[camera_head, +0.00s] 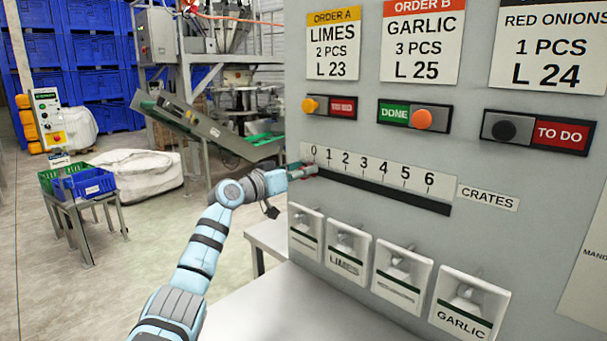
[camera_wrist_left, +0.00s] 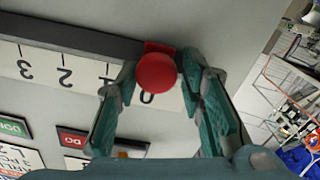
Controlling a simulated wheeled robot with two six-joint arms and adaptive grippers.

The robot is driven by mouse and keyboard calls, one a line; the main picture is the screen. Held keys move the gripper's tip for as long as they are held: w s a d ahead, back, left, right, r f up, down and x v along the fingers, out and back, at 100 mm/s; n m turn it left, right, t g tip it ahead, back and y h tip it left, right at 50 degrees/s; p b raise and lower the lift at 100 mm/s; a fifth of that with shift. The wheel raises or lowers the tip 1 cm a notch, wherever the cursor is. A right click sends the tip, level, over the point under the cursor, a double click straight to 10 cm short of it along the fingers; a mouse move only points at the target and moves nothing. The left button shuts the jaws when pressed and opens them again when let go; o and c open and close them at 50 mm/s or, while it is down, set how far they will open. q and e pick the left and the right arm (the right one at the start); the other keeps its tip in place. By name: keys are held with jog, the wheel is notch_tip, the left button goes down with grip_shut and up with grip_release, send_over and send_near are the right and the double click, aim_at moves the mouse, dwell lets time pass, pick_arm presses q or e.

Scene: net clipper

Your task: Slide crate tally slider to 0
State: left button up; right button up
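The crate tally slider has a red knob (camera_wrist_left: 157,72), which sits at the 0 end of the dark slot (camera_head: 390,191) under the number strip (camera_head: 368,171). In the head view the knob is mostly hidden by my left gripper (camera_head: 303,170). In the left wrist view my left gripper (camera_wrist_left: 158,66) has one finger on each side of the knob, very close to it. I cannot tell whether the fingers press on it. The strip runs from 0 to 6. My right gripper is not in view.
Order cards with sliding status knobs (camera_head: 421,119) sit above the strip. Several tag holders with hooks (camera_head: 345,252) sit below it. A grey ledge (camera_head: 290,310) is under the panel. A conveyor and crates (camera_head: 83,181) stand far left.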

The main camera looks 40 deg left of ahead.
pick_arm(q)
jog(key=shift+o, duration=0.4)
jog(key=shift+a+f, duration=0.1)
jog(key=shift+f, duration=0.05)
jog(key=shift+s, duration=0.3)
jog(key=s+a, duration=0.1)
jog(key=s, duration=1)
jog(key=shift+a, duration=0.25)
jog(key=shift+s+a, duration=0.1)
jog(key=shift+s, duration=0.05)
